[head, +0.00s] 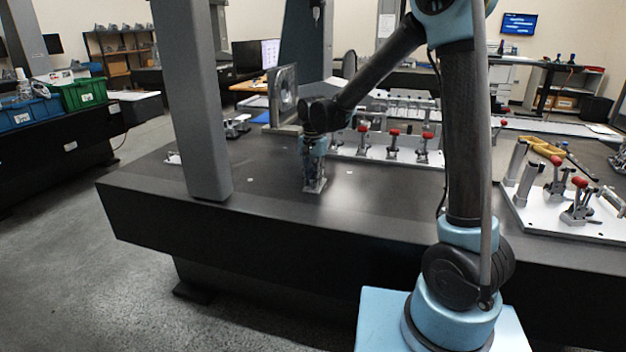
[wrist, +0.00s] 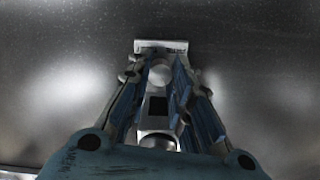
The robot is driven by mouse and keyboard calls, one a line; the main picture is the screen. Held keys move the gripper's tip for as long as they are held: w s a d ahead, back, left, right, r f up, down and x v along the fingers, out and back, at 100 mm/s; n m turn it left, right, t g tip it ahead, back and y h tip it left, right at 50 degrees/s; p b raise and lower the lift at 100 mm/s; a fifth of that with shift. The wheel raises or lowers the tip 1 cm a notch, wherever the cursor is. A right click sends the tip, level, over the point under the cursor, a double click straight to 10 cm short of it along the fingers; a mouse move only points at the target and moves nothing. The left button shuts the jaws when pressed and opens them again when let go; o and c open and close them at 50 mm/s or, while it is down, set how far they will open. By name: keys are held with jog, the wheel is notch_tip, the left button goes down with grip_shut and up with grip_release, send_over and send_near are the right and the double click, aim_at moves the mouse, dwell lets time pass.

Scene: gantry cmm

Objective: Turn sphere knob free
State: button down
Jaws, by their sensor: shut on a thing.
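A small metal stand (head: 316,186) is on the dark table under my gripper (head: 314,165). In the wrist view its flat base (wrist: 160,45) lies at the top, and a light grey rounded part (wrist: 160,75), seemingly the sphere knob, shows between my fingertips. A block with a dark square face and a shiny rounded end (wrist: 158,142) lies nearer the camera between the fingers. My gripper points down and is shut on the knob. The fingers hide the knob's sides, so its exact contact and turn angle cannot be seen.
A grey gantry column (head: 195,100) rises at the left of the dark table (head: 260,215). A white plate with several red-tipped clamps (head: 393,150) lies behind my gripper. Another clamp plate (head: 560,220) is at the right. The table in front of the stand is clear.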

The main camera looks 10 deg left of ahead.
jog(key=shift+n, duration=3)
jog(key=c, duration=1.4)
grip_release()
notch_tip(320, 180, up, 12)
